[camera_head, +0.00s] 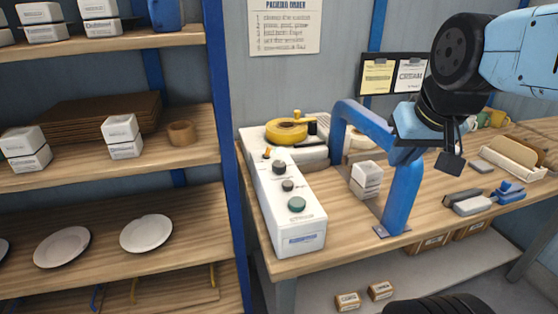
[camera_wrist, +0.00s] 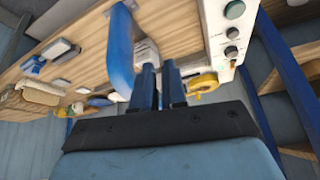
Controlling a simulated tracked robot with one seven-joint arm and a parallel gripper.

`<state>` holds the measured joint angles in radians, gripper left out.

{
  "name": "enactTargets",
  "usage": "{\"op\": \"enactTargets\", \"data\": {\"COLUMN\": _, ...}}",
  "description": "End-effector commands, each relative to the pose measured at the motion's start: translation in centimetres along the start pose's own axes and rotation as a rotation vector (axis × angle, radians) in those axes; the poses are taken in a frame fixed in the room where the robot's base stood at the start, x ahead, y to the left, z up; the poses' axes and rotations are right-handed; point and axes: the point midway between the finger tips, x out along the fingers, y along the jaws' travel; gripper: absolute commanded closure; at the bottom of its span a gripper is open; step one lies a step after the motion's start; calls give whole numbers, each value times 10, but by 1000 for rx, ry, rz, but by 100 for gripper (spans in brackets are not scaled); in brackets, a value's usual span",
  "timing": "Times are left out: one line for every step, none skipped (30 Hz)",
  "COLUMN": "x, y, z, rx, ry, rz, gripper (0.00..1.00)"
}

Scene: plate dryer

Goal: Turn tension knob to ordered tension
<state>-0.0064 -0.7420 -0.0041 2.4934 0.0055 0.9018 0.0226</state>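A white machine box (camera_head: 283,222) stands on the bench. Its top carries a dark knob (camera_head: 278,167), a smaller dark knob (camera_head: 287,185) and a green knob (camera_head: 297,204); I cannot read which is the tension knob. In the wrist view the box (camera_wrist: 217,30) is at the upper right, with the green knob (camera_wrist: 234,9) near the top edge. My gripper (camera_wrist: 158,66) has two dark fingers with a gap between them, and nothing shows held. In the head view my gripper (camera_head: 449,162) hangs right of the blue arch, well apart from the knobs.
A blue arch (camera_head: 402,190) rises between my gripper and the white box; it is close left of my fingers in the wrist view (camera_wrist: 120,50). A yellow roll (camera_head: 286,131) sits behind the knobs. Small white boxes (camera_head: 366,180) stand by the arch. Shelves with plates (camera_head: 146,233) are left.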

Motion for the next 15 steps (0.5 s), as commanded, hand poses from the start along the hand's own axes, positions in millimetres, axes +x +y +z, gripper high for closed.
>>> {"op": "enactTargets", "data": {"x": 1, "y": -2, "z": -4, "rx": 29, "ry": -8, "rz": -12, "gripper": 83}}
{"op": "enactTargets", "data": {"x": 2, "y": -3, "z": -8, "rx": 56, "ry": -15, "rz": -21, "gripper": 80}}
{"op": "enactTargets", "data": {"x": 4, "y": -6, "z": -13, "rx": 104, "ry": -26, "rz": -35, "gripper": 76}}
{"op": "enactTargets", "data": {"x": 6, "y": -8, "z": -18, "rx": 146, "ry": -38, "rz": -48, "gripper": 73}}
{"op": "enactTargets", "data": {"x": 7, "y": -11, "z": -24, "rx": 193, "ry": -49, "rz": -61, "gripper": 70}}
{"op": "enactTargets", "data": {"x": 10, "y": -15, "z": -31, "rx": 264, "ry": -70, "rz": -78, "gripper": 66}}
{"op": "enactTargets", "data": {"x": 13, "y": -18, "z": -38, "rx": 321, "ry": -86, "rz": -91, "gripper": 64}}
{"op": "enactTargets", "data": {"x": 15, "y": -22, "z": -44, "rx": 379, "ry": -104, "rz": -102, "gripper": 61}}
{"op": "enactTargets", "data": {"x": 19, "y": -26, "z": -52, "rx": 455, "ry": -128, "rz": -115, "gripper": 57}}
{"op": "enactTargets", "data": {"x": 22, "y": -30, "z": -58, "rx": 512, "ry": -147, "rz": -123, "gripper": 54}}
{"op": "enactTargets", "data": {"x": 25, "y": -33, "z": -64, "rx": 568, "ry": -166, "rz": -129, "gripper": 51}}
{"op": "enactTargets", "data": {"x": 29, "y": -38, "z": -72, "rx": 645, "ry": -192, "rz": -137, "gripper": 47}}
{"op": "enactTargets", "data": {"x": 33, "y": -42, "z": -78, "rx": 702, "ry": -212, "rz": -139, "gripper": 44}}
{"op": "enactTargets", "data": {"x": 36, "y": -46, "z": -84, "rx": 758, "ry": -232, "rz": -142, "gripper": 42}}
{"op": "enactTargets", "data": {"x": 42, "y": -52, "z": -92, "rx": 834, "ry": -260, "rz": -142, "gripper": 38}}
